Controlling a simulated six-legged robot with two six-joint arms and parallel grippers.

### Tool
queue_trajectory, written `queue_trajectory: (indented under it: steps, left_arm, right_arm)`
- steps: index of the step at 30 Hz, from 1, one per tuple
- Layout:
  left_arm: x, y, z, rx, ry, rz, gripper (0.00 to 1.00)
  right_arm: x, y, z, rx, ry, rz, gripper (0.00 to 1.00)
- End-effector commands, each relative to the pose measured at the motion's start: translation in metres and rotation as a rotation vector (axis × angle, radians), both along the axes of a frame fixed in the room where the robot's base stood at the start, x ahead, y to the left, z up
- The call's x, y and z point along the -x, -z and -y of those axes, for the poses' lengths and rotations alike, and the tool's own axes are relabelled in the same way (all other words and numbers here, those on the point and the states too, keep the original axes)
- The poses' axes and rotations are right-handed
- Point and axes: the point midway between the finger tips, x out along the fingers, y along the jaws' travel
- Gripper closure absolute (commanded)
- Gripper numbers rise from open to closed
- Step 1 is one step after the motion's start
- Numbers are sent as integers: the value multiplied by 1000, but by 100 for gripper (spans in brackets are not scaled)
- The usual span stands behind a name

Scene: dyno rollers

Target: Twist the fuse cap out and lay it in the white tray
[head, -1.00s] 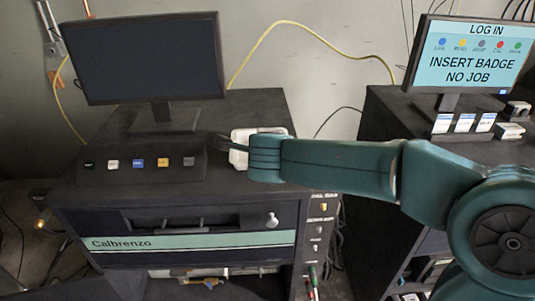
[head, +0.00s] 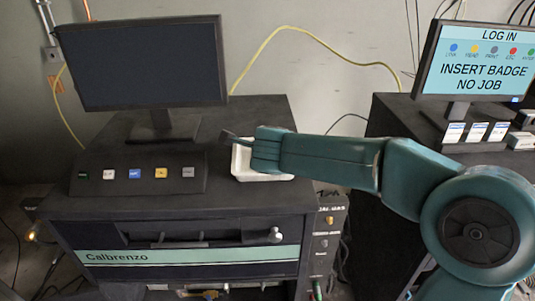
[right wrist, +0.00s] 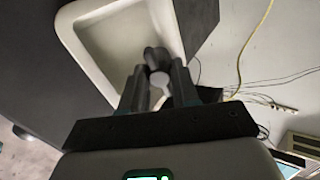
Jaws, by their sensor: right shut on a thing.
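The white tray (head: 242,164) sits on top of the dark cabinet, right of the button panel. My right gripper (head: 228,136) reaches in from the right, and in the head view its fingertips overlap the tray's back left part. In the right wrist view the right gripper (right wrist: 158,84) is shut on a small grey round piece, which looks like the fuse cap (right wrist: 158,77). The white tray (right wrist: 85,40) shows behind it, with the cap apart from the tray floor as far as I can tell. The head view hides the cap. My left gripper is not in view.
A dark monitor (head: 144,62) stands behind the button panel (head: 138,175) on the cabinet. A second screen (head: 475,62) reading "INSERT BADGE NO JOB" stands on the right cabinet. A yellow cable (head: 300,32) runs along the wall.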

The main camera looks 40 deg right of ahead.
Motion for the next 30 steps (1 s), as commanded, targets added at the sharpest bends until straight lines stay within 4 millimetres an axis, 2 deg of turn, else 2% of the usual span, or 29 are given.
queue_trajectory:
  steps: [7, 15, 26, 27, 29, 30]
  left_arm:
    - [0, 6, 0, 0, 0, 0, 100]
    - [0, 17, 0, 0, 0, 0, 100]
    - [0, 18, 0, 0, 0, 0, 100]
    - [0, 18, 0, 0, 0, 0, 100]
    - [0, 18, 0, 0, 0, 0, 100]
    - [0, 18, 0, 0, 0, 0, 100]
  right_arm:
    - [-23, 12, 14, -1, 1, -2, 100]
    - [-23, 29, 15, 0, 2, 0, 100]
    - [-23, 30, 14, 0, 1, 0, 100]
    - [-23, 30, 14, 0, 1, 0, 57]
    - [-23, 30, 14, 0, 1, 0, 40]
    - [-23, 30, 14, 0, 2, 0, 40]
